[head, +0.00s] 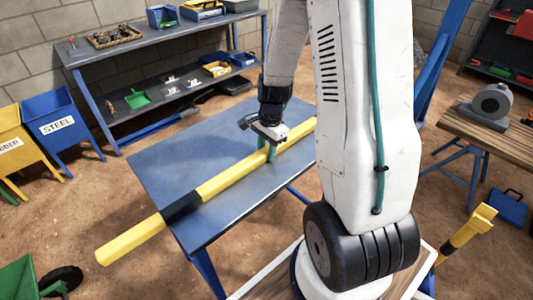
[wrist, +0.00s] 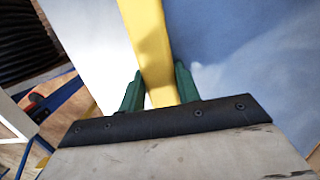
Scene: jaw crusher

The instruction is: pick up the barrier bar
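The barrier bar (head: 228,179) is a long yellow beam with a black band. It lies across the blue table (head: 178,157), and its near left end sticks out past the table edge. My gripper (head: 268,150) is over the bar's right part, pointing down, with green fingers. In the wrist view the bar (wrist: 149,40) runs between the two fingers of my gripper (wrist: 158,88), one on each side and very close to it. I cannot tell whether they press on it. Part of the bar's far end is hidden behind my arm.
A grey shelf (head: 150,47) with bins and small items stands behind the table. Blue and yellow bins (head: 62,122) stand at left. A wooden workbench (head: 470,132) is at right. A green cart (head: 22,277) is at the lower left. The rest of the blue table is clear.

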